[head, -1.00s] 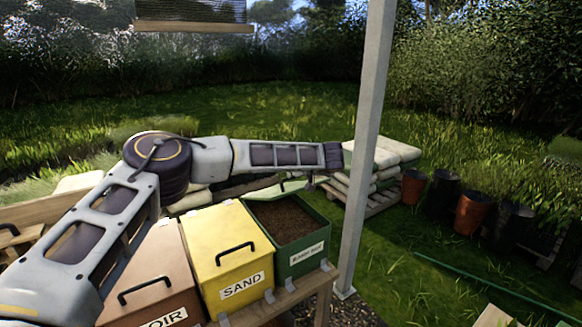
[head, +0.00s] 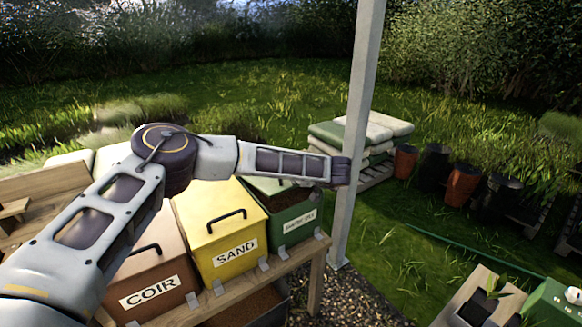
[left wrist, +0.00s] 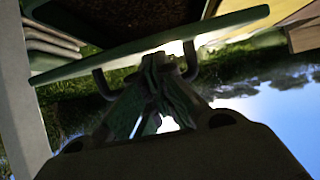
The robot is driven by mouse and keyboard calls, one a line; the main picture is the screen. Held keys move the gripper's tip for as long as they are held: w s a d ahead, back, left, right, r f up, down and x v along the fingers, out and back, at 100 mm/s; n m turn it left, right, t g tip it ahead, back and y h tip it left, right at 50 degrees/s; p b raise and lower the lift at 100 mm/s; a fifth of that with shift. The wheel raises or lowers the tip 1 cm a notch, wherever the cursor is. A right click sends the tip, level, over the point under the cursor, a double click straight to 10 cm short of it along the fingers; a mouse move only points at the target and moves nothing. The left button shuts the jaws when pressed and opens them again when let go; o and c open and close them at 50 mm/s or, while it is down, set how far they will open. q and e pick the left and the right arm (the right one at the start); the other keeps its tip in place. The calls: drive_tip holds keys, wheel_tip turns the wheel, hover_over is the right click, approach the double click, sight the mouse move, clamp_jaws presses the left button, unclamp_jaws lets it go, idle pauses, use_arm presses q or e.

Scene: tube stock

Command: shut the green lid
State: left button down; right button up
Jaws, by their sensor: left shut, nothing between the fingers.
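The green bin (head: 296,226) stands at the right end of the row, with dark fill showing at its top under my left arm. Its green lid (left wrist: 120,49) is open; in the left wrist view I see it nearly edge-on, with dark fill (left wrist: 115,14) beyond it. The lid's dark handle (left wrist: 102,84) sticks out from its outer side. My left gripper (left wrist: 160,64) is shut and empty, its fingertips close to the lid between the handle's ends; I cannot tell whether they touch. In the head view my arm hides most of the lid. My right gripper is not in view.
The yellow SAND bin (head: 222,243) and brown COIR bin (head: 140,262) stand shut to the left. A grey post (head: 356,120) rises right of the green bin. Stacked sacks (head: 375,127) and several pots (head: 463,185) stand behind on the grass.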

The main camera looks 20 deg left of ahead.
sight(296, 186)
use_arm(q)
wheel_tip(296, 186, down, 6)
drive_tip(key=b, duration=0.2)
drive_tip(key=shift+s+d, duration=0.45)
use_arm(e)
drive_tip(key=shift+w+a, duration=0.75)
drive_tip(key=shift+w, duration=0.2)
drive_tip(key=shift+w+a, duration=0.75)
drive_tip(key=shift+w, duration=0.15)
use_arm(q)
drive_tip(key=shift+r, duration=0.15)
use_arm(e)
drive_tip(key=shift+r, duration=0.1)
use_arm(q)
wheel_tip(296, 186, up, 2)
drive_tip(key=shift+s+d+r+p, duration=0.15)
drive_tip(key=shift+r+p, duration=0.1)
drive_tip(key=shift+p, duration=0.55)
drive_tip(key=s+d+f, duration=0.3)
drive_tip(key=s+d, duration=0.3)
drive_tip(key=d, duration=0.1)
drive_tip(key=shift+f, duration=0.3)
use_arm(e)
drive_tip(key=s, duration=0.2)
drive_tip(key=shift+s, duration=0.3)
